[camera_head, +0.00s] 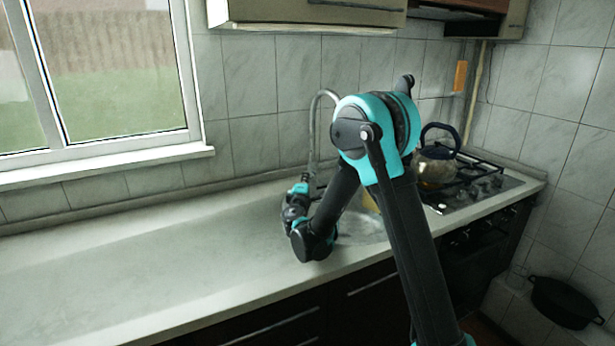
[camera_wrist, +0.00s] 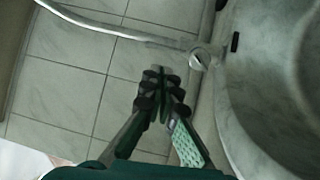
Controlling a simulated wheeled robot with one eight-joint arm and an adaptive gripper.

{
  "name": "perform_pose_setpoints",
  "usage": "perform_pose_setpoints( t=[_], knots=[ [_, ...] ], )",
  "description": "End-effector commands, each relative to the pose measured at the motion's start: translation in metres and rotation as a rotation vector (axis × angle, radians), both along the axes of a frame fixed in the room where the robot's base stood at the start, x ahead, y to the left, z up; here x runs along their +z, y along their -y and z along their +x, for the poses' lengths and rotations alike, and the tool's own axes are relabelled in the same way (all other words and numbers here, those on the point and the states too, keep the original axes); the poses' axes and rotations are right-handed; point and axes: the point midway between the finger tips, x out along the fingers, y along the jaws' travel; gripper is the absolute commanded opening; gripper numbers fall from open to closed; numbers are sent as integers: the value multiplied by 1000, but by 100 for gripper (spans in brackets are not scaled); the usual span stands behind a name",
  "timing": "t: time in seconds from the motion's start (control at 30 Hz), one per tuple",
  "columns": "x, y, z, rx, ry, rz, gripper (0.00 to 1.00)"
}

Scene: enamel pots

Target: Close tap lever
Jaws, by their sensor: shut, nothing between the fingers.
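The tap's curved metal spout (camera_head: 314,115) rises behind the sink in the head view, its lower part close behind my gripper (camera_head: 306,179). In the wrist view the tap's pale spout (camera_wrist: 110,29) runs from the upper left to its round base (camera_wrist: 200,58) beside the sink. My gripper (camera_wrist: 163,75) is shut and empty, its fingertips a little left of and below the tap base in the picture. A gap shows between them. I cannot clearly make out the lever; it may be part of the round base.
The sink basin (camera_wrist: 275,75) fills the right of the wrist view. A kettle (camera_head: 436,166) stands on the gas hob (camera_head: 480,185) at the right. The counter (camera_head: 160,255) left of the sink is clear. The tiled wall (camera_head: 255,150) is close behind the tap.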

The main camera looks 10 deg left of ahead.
Motion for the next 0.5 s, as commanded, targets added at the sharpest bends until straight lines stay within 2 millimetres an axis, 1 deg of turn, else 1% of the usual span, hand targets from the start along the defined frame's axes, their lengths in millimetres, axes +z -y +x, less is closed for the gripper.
perform_pose_setpoints(
  t=[0.03,0.3,0.5],
  knots=[
    [1,1,10,-3,0,0,0],
    [7,1,64,-3,-1,1,0],
    [11,1,95,-2,-1,0,0]
  ],
)
